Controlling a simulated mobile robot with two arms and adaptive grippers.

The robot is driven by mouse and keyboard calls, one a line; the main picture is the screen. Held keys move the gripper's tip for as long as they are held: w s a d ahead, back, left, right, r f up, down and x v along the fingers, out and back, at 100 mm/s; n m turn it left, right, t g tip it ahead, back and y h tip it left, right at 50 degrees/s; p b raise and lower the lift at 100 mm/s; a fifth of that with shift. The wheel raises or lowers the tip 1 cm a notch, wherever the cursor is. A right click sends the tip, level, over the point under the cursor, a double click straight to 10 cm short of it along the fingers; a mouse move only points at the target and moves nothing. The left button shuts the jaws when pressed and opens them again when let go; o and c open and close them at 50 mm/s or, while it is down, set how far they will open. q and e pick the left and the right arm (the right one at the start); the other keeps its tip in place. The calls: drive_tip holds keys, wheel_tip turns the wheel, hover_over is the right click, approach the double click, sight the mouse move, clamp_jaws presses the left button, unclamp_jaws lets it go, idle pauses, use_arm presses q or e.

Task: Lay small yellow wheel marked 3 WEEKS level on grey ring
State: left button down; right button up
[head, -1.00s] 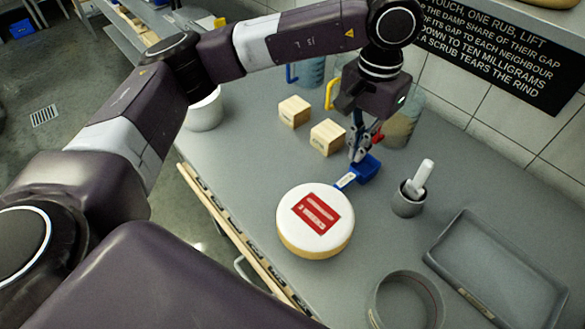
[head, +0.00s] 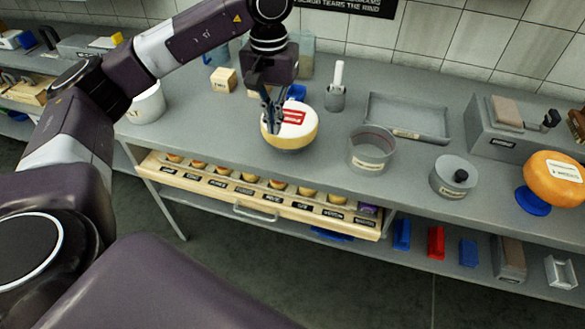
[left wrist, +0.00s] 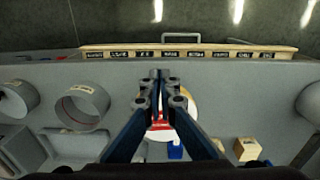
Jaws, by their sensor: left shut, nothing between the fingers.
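A wheel with white top, yellow side and red label (head: 298,117) lies flat on the grey bench; its label is too small to read. A yellow-orange wheel (head: 553,170) with a white label stands on a blue stand (head: 533,201) at the far right; I cannot read 3 WEEKS on either. The open grey ring (head: 372,148) stands on the bench right of the white-topped wheel and shows in the left wrist view (left wrist: 64,106). My left gripper (head: 272,129) is shut and empty, in front of the white-topped wheel's left side; touching cannot be told. My right gripper is not in view.
A drawer of small samples (head: 250,195) is open below the front edge. A wooden block (head: 223,80) stands behind.

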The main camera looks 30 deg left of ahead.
sight(289, 124)
use_arm(q)
drive_tip(key=w+f+p, duration=0.4)
drive_tip(key=f+p, duration=0.1)
drive_tip(key=f, duration=0.5)
drive_tip(key=shift+a+f, duration=0.2)
drive_tip(key=shift+a, duration=0.25)
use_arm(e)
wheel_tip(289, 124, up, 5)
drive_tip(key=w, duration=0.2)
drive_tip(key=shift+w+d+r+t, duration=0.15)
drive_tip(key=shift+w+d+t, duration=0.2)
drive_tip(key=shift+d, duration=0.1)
use_arm(q)
drive_tip(key=shift+w, duration=0.1)
